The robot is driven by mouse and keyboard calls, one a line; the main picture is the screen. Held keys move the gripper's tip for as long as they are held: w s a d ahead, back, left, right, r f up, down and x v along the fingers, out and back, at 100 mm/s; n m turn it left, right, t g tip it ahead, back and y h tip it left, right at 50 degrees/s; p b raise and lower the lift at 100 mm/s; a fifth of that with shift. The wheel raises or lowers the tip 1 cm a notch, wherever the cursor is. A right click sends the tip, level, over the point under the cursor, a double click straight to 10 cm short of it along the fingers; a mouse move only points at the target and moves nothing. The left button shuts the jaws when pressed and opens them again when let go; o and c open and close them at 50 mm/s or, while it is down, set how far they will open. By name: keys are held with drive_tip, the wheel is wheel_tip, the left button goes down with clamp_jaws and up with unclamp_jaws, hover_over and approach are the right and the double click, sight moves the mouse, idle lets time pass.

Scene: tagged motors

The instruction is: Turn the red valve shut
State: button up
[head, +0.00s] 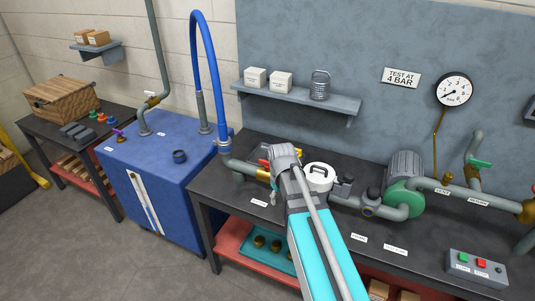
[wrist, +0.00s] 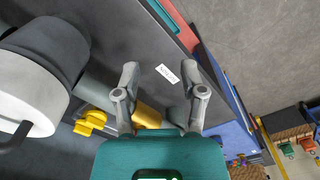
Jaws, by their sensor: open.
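The red valve's lever (head: 264,162) shows as a small red piece on the grey pipe at the left end of the bench, partly hidden by my arm. A brass valve body (head: 263,174) sits just below it. My gripper (head: 273,192) is over the bench beside this valve. In the wrist view my gripper (wrist: 160,72) has its two fingers apart and nothing held. A brass valve body (wrist: 147,115) shows beyond and between the finger bases. I cannot make out the red lever in the wrist view. A yellow lever (wrist: 90,121) lies left of the fingers.
A white-lidded filter housing (head: 319,177) stands right of my gripper; a green pump (head: 404,197) is farther right. The bench edge is in front. A pressure gauge (head: 453,90) hangs on the back panel.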

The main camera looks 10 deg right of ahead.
sight(267, 161)
drive_tip(key=w+r+n+p, duration=0.4)
drive_tip(key=w+r+p, duration=0.2)
drive_tip(key=w, duration=0.4)
drive_tip(key=w+r+n+p, duration=0.3)
drive_tip(key=w+r+p, duration=0.3)
drive_tip(key=w, duration=0.4)
drive_tip(key=shift+w+a+r+n, duration=0.15)
drive_tip(key=shift+w+r+n, duration=0.2)
drive_tip(key=shift+r, duration=0.3)
drive_tip(key=shift+f, duration=0.15)
wheel_tip(267, 161, down, 14)
drive_tip(key=b, duration=1.4)
drive_tip(key=shift+r, duration=0.25)
clamp_jaws()
drive_tip(key=shift+a, duration=0.2)
drive_tip(key=shift+d, duration=0.2)
